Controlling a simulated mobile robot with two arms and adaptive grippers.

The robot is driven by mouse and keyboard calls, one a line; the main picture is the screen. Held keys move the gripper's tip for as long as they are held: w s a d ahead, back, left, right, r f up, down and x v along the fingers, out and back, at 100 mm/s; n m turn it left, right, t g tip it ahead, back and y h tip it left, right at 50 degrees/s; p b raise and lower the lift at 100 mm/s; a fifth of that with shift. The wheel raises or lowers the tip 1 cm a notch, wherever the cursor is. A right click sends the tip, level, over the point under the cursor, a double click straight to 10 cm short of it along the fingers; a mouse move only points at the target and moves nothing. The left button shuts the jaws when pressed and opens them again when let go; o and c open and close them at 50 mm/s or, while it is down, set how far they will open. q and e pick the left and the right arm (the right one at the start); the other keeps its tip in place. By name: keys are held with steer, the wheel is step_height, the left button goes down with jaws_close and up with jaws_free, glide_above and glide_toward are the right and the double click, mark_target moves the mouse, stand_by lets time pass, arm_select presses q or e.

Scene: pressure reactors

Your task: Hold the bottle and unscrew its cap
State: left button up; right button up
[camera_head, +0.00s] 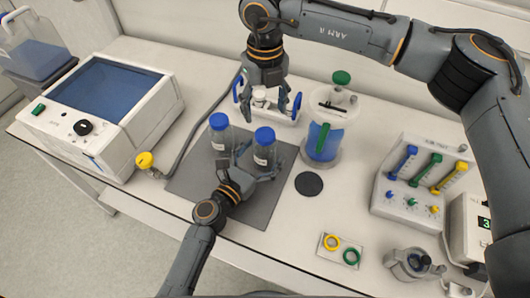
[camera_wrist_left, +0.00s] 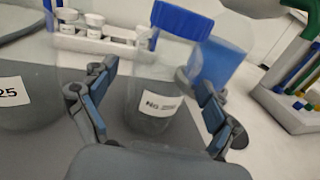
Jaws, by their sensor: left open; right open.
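Two clear bottles with blue caps stand upright on a grey mat (camera_head: 245,210). The right bottle (camera_head: 264,154) has a blue cap (camera_head: 265,135) on it and a white label, which also shows in the left wrist view (camera_wrist_left: 155,100). My left gripper (camera_head: 258,166) is open, with its fingers on either side of this bottle's body. I cannot tell whether they touch it. The left bottle (camera_head: 220,138) stands beside it with its cap on. My right gripper (camera_head: 268,100) is open, above and behind the bottles, pointing down, with nothing between its fingers.
A white rack of small jars (camera_head: 283,116) stands behind the bottles. A reactor vessel with blue liquid (camera_head: 323,140) is close on the right.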

arm_select(q)
steer(key=shift+w+d, duration=0.25)
steer(key=shift+w, duration=0.2)
arm_select(e)
steer(key=shift+w, duration=0.1)
